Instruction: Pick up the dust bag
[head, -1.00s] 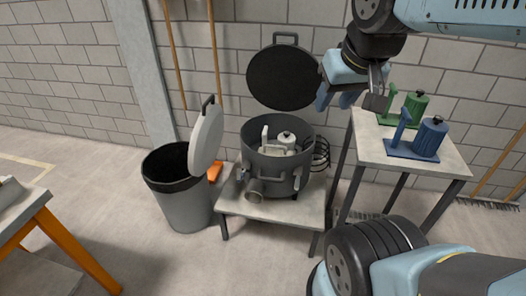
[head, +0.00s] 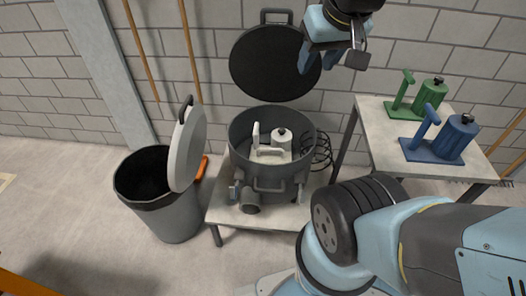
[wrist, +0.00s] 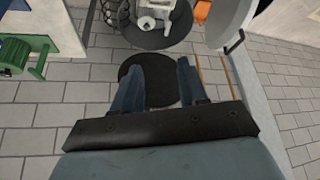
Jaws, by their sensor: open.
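A white part with an upright handle and a short light cylinder, which I take for the dust bag (head: 268,151), sits inside the open grey canister (head: 246,176). It also shows at the top of the wrist view (wrist: 152,18). My gripper (head: 316,66) is open and empty, above the canister and in front of its raised black lid (head: 262,80). In the wrist view its two blue fingers stand apart, with the dark lid behind them. The lower part of the dust bag is hidden by the canister wall.
A grey bin (head: 168,214) with its lid (head: 188,148) tipped up stands left of the canister. A side table (head: 388,152) at right holds a green part (head: 428,95) and a blue part (head: 455,138) of similar shape. A low stand (head: 222,208) bears the canister.

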